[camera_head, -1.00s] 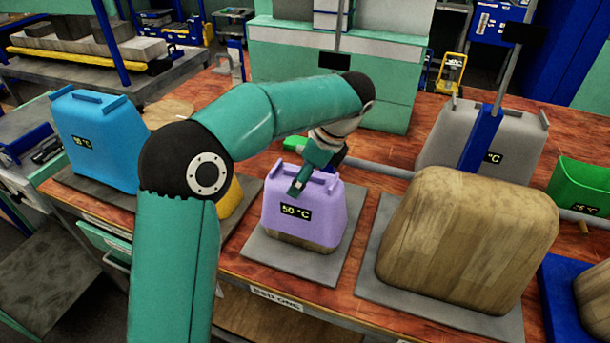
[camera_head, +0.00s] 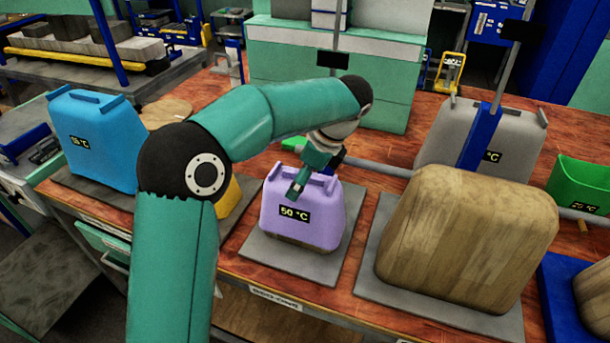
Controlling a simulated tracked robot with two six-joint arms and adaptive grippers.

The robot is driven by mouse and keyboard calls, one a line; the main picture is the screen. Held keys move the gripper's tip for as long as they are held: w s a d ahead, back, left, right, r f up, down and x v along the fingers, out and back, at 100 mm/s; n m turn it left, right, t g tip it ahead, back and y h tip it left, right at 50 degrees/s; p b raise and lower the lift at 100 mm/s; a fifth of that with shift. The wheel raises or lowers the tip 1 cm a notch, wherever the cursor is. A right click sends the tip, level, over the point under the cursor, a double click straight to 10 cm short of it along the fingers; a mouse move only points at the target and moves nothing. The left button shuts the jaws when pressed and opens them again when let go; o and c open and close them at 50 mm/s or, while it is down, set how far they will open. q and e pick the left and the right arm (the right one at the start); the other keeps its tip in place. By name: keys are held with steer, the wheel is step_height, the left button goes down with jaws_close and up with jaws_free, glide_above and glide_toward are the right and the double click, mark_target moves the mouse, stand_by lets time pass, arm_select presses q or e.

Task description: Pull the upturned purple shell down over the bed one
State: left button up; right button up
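The purple shell (camera_head: 312,225) with a 50 °C label sits over a wooden block (camera_head: 290,242) on a grey plate (camera_head: 285,260), left of the picture's centre. It is upside down, and only a thin strip of wood shows below its lower edge. My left arm comes in from the lower left and bends over to it. My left gripper (camera_head: 299,184) is at the top of the shell, between its two raised handles, with a green finger against the front upper edge. Whether its fingers are closed on the shell is hidden. My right gripper is not in view.
A large bare wooden block (camera_head: 465,245) stands on a grey plate to the right. Behind it is a grey shell (camera_head: 455,140) by a blue post (camera_head: 483,135). A blue shell (camera_head: 97,140) stands at the left, and a green container (camera_head: 580,185) at the right.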

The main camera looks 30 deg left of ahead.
arm_select(q)
steer(key=v, duration=1.2)
steer(key=shift+s+f, duration=0.1)
